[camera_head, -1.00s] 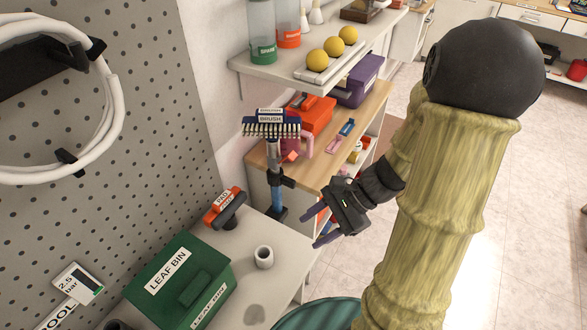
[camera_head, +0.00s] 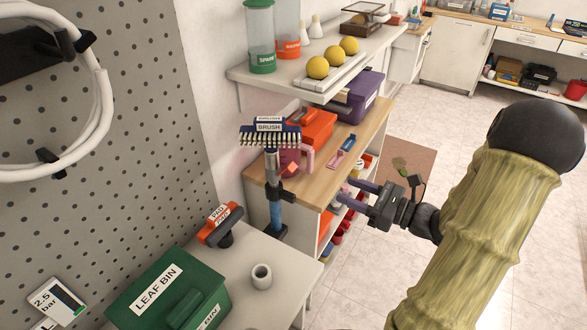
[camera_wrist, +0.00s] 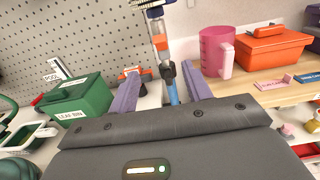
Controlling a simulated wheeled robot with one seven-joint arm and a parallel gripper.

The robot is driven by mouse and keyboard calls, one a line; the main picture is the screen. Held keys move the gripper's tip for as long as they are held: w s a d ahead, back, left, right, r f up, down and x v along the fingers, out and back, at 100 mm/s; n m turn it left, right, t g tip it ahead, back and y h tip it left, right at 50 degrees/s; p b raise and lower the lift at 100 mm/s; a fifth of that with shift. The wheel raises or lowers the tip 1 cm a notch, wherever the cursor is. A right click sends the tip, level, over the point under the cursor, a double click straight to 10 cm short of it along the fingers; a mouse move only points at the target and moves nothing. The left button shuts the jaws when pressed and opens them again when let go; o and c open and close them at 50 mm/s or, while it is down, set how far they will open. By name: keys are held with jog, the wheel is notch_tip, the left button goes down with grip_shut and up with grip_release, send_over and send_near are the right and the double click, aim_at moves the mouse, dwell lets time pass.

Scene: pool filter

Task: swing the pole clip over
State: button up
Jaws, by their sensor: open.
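The upright pole (camera_head: 275,214) has a blue lower part and a blue brush head (camera_head: 270,135) marked BRUSH on top. A black pole clip (camera_head: 281,193) sits around its middle, with an arm sticking out to the right. My gripper (camera_head: 346,193) is open and empty, to the right of the pole and apart from it, its fingers pointing left toward the clip. In the wrist view the clip (camera_wrist: 167,73) and pole (camera_wrist: 174,95) appear between my two spread purple fingers (camera_wrist: 160,75), beyond their tips. The far side of the clip is hidden.
A green leaf bin (camera_head: 170,290), an orange-and-black pad tool (camera_head: 220,225) and a white cup (camera_head: 261,276) stand on the near bench. Behind the pole, a wooden counter holds a pink jug (camera_head: 306,156) and an orange box (camera_head: 318,128). Open floor lies right.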

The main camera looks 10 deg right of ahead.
aim_at(294, 168)
jog(key=p+x, duration=0.1)
jog(key=x, duration=1.5)
jog(key=shift+w+a+f, duration=0.1)
jog(key=shift+w+a, duration=0.05)
jog(key=shift+a, duration=0.05)
jog(key=shift+c, duration=0.2)
jog(key=c, duration=1)
jog(key=shift+o, duration=0.2)
